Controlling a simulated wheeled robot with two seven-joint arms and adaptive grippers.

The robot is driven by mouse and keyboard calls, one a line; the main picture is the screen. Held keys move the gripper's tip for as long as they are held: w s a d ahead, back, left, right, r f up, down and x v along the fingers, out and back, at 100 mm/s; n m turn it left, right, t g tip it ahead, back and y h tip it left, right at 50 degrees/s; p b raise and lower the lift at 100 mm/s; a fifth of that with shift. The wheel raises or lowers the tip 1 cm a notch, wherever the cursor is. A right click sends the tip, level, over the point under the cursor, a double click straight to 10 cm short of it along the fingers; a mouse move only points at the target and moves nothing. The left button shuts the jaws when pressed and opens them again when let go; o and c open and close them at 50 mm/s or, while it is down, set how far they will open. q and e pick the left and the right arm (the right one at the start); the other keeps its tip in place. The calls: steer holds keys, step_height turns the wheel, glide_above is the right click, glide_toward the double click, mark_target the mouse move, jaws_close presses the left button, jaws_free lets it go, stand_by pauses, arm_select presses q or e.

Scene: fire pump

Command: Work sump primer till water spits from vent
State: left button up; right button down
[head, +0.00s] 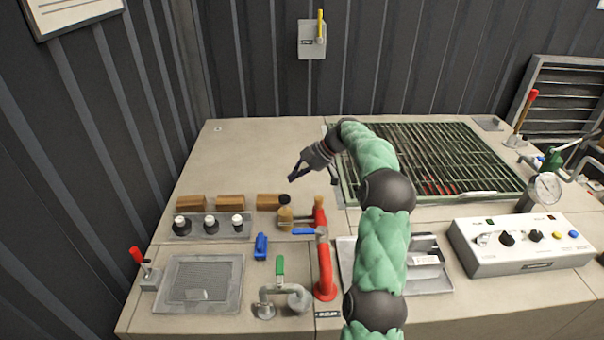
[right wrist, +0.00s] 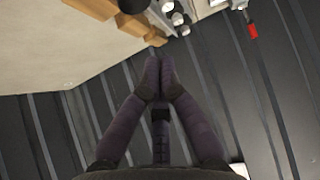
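A green-bodied fitting with a long grey handle (head: 553,160) stands at the far right, beside the grating; it may be the sump primer, but no label is readable. A red-handled lever (head: 526,108) stands just left of it. I cannot tell which part is the vent, and no water spray shows. My right gripper (head: 292,178) is above the bench, left of the grating and far from both levers. In the right wrist view its fingertips (right wrist: 159,66) meet with nothing between them. My left gripper is not in view.
A dark green grating (head: 435,160) covers the back right. A red pipe with a blue lever (head: 325,265), a green-handled valve (head: 280,275) and wooden blocks (head: 230,201) stand front left. A control box (head: 520,245) and gauge (head: 546,188) are at right. The back-left bench is clear.

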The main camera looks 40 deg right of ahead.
mark_target(287, 199)
steer(key=f, duration=0.2)
steer(key=w+a+f+b, duration=0.1)
steer(key=f, duration=0.1)
steer(key=w+a+f, duration=0.1)
steer(key=f, duration=0.1)
steer(key=shift+b, duration=0.35)
steer(key=shift+f, duration=0.5)
